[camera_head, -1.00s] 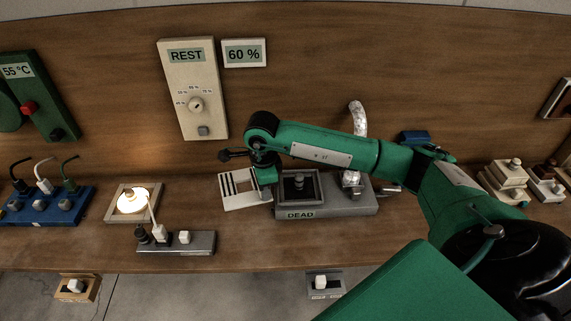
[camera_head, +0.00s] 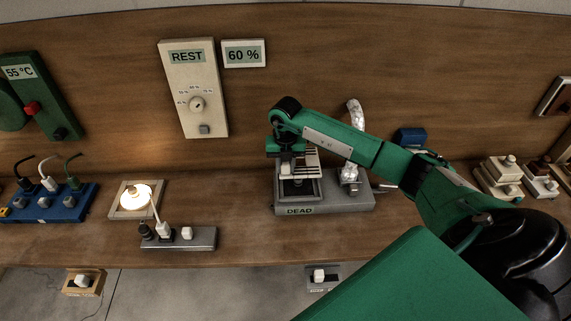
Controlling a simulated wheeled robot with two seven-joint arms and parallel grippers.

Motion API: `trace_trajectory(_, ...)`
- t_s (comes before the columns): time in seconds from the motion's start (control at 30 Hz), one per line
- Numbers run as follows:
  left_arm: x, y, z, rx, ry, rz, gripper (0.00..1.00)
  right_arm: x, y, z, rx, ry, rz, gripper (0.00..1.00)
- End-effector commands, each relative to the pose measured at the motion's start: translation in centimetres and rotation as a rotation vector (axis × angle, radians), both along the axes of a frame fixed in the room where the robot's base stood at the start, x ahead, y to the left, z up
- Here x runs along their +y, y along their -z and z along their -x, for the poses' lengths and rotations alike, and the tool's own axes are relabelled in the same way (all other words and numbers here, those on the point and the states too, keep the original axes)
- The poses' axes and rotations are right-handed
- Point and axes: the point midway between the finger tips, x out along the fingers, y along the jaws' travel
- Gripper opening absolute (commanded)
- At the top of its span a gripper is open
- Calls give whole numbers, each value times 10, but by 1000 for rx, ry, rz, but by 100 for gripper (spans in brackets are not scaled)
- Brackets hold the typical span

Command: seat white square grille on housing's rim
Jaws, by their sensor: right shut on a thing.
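The white square grille (camera_head: 301,163) with dark slots is held by my right gripper (camera_head: 285,154), which is shut on it. The grille is above the back part of the grey housing (camera_head: 338,200) marked DEAD. The housing's square rim (camera_head: 298,200) shows in front of and below the grille, with a dark part inside the opening. The grille covers the rim's far side, and whether it touches the rim cannot be told. My left gripper is not in view.
A silver duct (camera_head: 350,172) rises from the housing's right part. A grey power strip (camera_head: 180,239) and a lit lamp on a tan base (camera_head: 134,214) stand to the left.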

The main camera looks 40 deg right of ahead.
Motion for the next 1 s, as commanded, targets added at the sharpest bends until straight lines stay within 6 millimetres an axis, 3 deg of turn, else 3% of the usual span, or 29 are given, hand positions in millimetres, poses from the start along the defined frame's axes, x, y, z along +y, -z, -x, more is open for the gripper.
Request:
trace_trajectory(0.47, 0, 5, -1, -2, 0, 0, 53, 1, 4, 1, 0, -3, 0, 0)
trace_trajectory(1.0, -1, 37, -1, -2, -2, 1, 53, 1, 47, 1, 0, -2, 0, 0)
